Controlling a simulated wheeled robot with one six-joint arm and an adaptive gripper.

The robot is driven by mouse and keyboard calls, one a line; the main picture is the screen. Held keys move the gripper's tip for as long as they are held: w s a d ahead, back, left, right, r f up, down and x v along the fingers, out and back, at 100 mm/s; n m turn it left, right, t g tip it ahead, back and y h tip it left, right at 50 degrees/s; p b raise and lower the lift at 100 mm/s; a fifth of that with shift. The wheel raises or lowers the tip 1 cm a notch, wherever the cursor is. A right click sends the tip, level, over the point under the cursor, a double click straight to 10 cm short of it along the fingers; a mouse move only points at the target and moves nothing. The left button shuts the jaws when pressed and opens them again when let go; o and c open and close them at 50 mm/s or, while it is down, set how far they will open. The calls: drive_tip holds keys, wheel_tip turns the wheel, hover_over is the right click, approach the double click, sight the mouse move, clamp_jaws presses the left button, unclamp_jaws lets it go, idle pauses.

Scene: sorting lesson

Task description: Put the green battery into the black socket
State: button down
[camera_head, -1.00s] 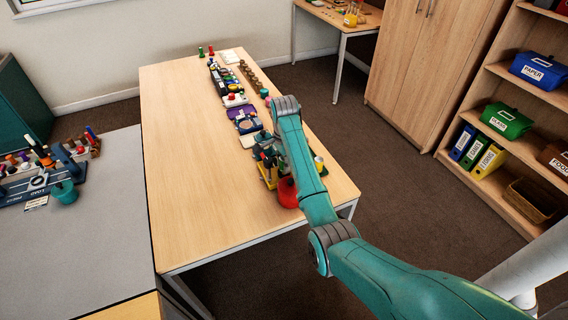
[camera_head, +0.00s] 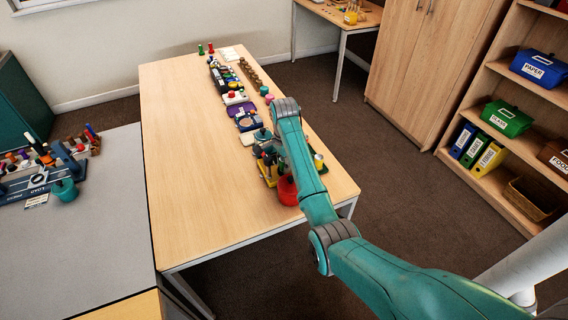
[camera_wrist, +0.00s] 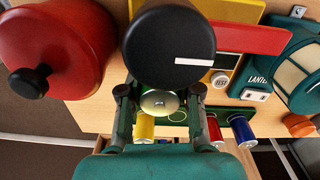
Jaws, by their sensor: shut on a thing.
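In the wrist view my gripper (camera_wrist: 158,97) is shut on a round piece whose pale metal end with a brass nub (camera_wrist: 158,103) faces the camera. I take it to be the green battery; its side is mostly hidden between the fingers. A large black cylinder with a white stripe (camera_wrist: 160,50) stands close beyond the fingertips. I cannot tell whether it is the black socket. Yellow (camera_wrist: 145,127), red (camera_wrist: 215,130) and blue (camera_wrist: 242,130) batteries show below. In the head view my arm hides most of the gripper.
A red pot with a black knob (camera_wrist: 50,45) is close at the left in the wrist view; it also stands near the table's front (camera_head: 287,191). The table's left half (camera_head: 185,180) is clear.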

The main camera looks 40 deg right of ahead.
drive_tip(key=shift+r, duration=0.8)
drive_tip(key=shift+f, duration=0.8)
idle(0.9)
drive_tip(key=c, duration=1.1)
unclamp_jaws()
drive_tip(key=shift+r, duration=0.1)
